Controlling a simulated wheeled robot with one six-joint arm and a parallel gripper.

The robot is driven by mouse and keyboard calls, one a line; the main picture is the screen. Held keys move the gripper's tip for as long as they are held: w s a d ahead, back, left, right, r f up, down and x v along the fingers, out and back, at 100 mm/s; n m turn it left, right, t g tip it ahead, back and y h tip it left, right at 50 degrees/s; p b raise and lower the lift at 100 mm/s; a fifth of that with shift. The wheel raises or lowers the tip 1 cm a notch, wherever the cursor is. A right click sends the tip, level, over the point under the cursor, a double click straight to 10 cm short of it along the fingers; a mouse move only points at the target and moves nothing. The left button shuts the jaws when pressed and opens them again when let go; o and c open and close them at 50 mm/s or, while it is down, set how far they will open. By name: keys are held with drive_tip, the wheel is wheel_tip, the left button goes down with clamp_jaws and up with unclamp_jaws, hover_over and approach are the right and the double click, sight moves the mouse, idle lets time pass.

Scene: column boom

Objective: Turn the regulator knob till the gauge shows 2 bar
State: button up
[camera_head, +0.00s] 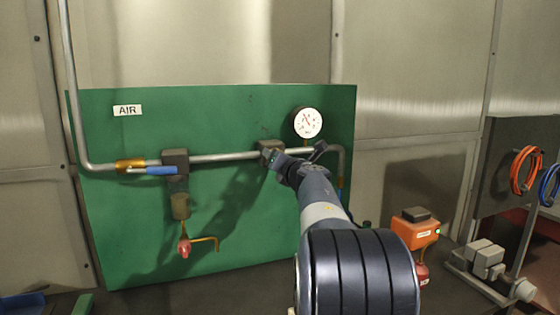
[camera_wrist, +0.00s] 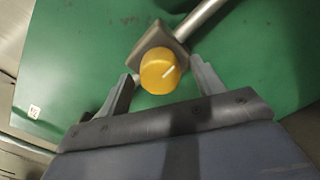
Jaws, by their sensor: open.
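The regulator knob (camera_wrist: 160,73) is a round yellow knob with a white pointer line, seen in the wrist view on a dark square regulator body (camera_wrist: 152,42). My gripper (camera_wrist: 160,82) is open, with one finger on each side of the knob and a visible gap to each. In the head view my arm hides the knob, and the regulator body (camera_head: 269,150) shows just beyond my gripper (camera_head: 297,160). The round white gauge (camera_head: 307,122) with a red needle is on the green panel above the gripper. Its numbers are too small to read.
The green panel (camera_head: 130,230) carries a grey pipe (camera_head: 225,157), a blue valve lever (camera_head: 161,171) and a hanging filter with a red part (camera_head: 184,248). An orange box (camera_head: 415,231) stands right of my arm. A rack with orange cable (camera_head: 525,170) is farther right.

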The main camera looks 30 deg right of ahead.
drive_tip(key=b+v, duration=0.1)
drive_tip(key=v, duration=0.9)
drive_tip(key=shift+s+b, duration=0.4)
drive_tip(key=shift+a, duration=0.1)
drive_tip(key=p+x, duration=0.1)
drive_tip(key=x, duration=0.9)
drive_tip(key=shift+w+p, duration=0.4)
drive_tip(key=m+p, duration=0.7)
drive_tip(key=m, duration=1.5)
drive_tip(key=shift+f, duration=0.15)
idle(0.8)
